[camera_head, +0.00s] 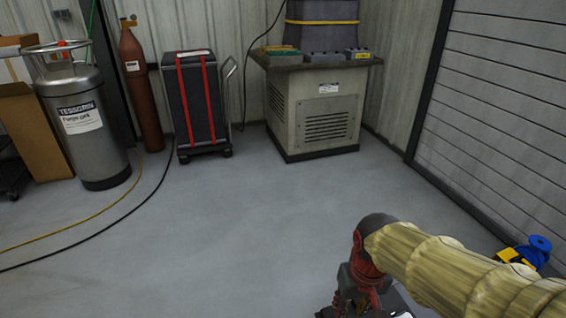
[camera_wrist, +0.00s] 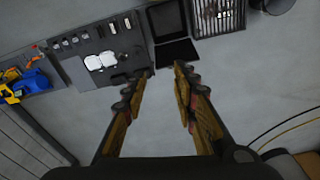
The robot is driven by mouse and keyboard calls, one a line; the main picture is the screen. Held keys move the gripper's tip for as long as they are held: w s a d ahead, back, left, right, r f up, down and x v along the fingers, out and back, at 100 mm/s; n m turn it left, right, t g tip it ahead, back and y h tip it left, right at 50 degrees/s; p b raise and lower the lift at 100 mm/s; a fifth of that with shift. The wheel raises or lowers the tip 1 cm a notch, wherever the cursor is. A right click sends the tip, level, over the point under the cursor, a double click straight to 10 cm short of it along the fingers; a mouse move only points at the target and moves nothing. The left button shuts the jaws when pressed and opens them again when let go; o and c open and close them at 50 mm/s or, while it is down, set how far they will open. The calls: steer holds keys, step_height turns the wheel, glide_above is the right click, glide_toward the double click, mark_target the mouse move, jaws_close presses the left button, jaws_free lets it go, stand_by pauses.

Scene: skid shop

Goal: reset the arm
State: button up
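My arm (camera_head: 450,265), in a tan ribbed sleeve, reaches in from the lower right in the head view. It bends down at a dark elbow-like joint to a red and black section near the bottom edge. My gripper is not clearly seen there. In the wrist view my gripper (camera_wrist: 165,71) has its two fingers apart, with bare grey floor between them. It is open and holds nothing.
A grey gas cylinder (camera_head: 82,125), a brown cylinder (camera_head: 142,95), a black wheeled case (camera_head: 196,105) and a cabinet (camera_head: 318,115) stand along the back wall. A blue-and-yellow item (camera_head: 525,252) lies at right. The middle floor (camera_head: 235,220) is clear, with hoses at left.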

steer(key=s+d+r+t+p, duration=0.1)
steer(key=s+d+r+t, duration=0.1)
steer(key=r, duration=0.4)
steer(key=s+d+r+m+t+p, duration=0.1)
steer(key=s+r+t, duration=0.1)
steer(key=s+r, duration=0.3)
steer(key=shift+s+d+r+t, duration=0.2)
steer(key=shift+d+r+t, duration=0.15)
steer(key=shift+r, duration=0.6)
steer(key=shift+a, duration=0.1)
